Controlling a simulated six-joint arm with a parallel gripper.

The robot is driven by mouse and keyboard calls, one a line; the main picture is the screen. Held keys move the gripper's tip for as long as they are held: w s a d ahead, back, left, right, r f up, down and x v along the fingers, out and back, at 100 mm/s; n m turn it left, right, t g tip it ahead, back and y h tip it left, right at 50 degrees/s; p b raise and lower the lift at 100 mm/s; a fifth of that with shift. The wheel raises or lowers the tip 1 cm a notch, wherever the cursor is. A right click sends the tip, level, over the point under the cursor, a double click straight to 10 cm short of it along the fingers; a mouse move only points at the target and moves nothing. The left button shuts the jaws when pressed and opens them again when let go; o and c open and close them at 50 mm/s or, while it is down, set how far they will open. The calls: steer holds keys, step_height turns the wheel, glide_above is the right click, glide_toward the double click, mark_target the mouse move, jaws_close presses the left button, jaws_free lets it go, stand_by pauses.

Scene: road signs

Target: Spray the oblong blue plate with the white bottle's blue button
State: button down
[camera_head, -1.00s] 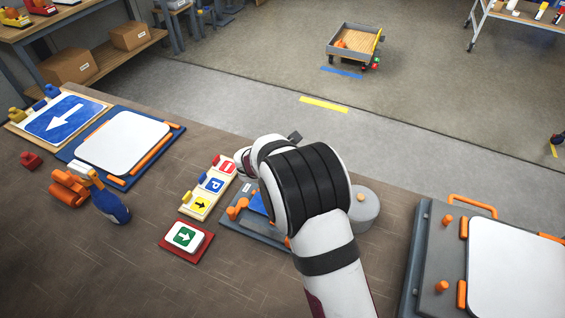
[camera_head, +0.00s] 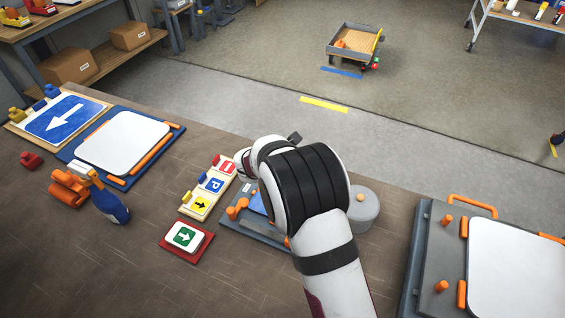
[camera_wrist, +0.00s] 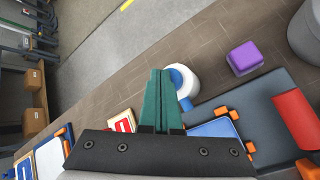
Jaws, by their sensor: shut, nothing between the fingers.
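In the wrist view, my gripper (camera_wrist: 160,72) has its two teal fingers together with nothing between them. The white bottle (camera_wrist: 190,76) shows from above, just right of the fingertips. Blue parts show on it, one at its top (camera_wrist: 176,78) and one lower down (camera_wrist: 186,104); the fingers partly cover it. I cannot tell whether they touch the button. The oblong blue plate (camera_wrist: 214,129) lies on a grey base below the bottle, its lower part hidden by my gripper's body. In the head view, my arm covers most of the plate (camera_head: 258,202) and hides my fingers.
A purple block (camera_wrist: 244,58) and red cylinder (camera_wrist: 297,118) are right of the bottle. Orange clamps (camera_head: 237,208) edge the grey base. A grey canister (camera_head: 364,208), small sign tray (camera_head: 208,187) and green arrow sign (camera_head: 186,237) stand nearby. The brown table's front left is open.

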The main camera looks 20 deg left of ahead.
steer(key=shift+r, duration=0.55)
steer(key=shift+r, duration=0.1)
steer(key=shift+r, duration=2.9)
step_height(320, 180, down, 6)
stand_by(0.5)
steer(key=shift+f, duration=0.1)
stand_by(1.7)
steer(key=shift+f, duration=0.35)
